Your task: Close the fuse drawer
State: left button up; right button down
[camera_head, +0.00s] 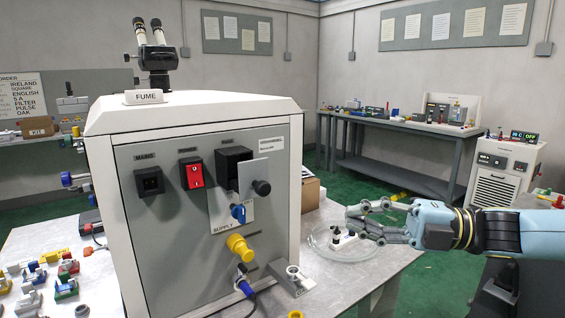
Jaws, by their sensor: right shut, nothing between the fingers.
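The grey machine labelled FUME (205,180) stands on the table, with a panel of fittings facing me. High on the panel, right of the red switch (192,174), is a dark box-like opening (229,160). A light grey plate (259,172) with a black round knob (262,188) stands out at its right side. This looks like the fuse drawer, pulled out; its depth is hard to tell. My right gripper (352,221) is right of the machine, above a clear glass dish (320,243), apart from the drawer. It is shut and empty. My left gripper is out of view.
Below the drawer are a blue knob (239,213), a yellow plug (239,248) and a blue connector with a cable (244,287). A metal bracket (291,280) stands at the machine's right foot. Small coloured parts (67,279) lie at the left. A microscope (157,57) stands behind.

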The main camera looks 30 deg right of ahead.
notch_tip(320, 180, up, 3)
jog(key=n+g+p, duration=0.1)
jog(key=b, duration=0.4)
send_near(252, 178)
jog(key=s+a, duration=0.1)
jog(key=a, duration=0.5)
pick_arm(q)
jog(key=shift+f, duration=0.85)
pick_arm(e)
jog(key=shift+w+d+f, duration=0.2)
jog(key=shift+f, duration=0.1)
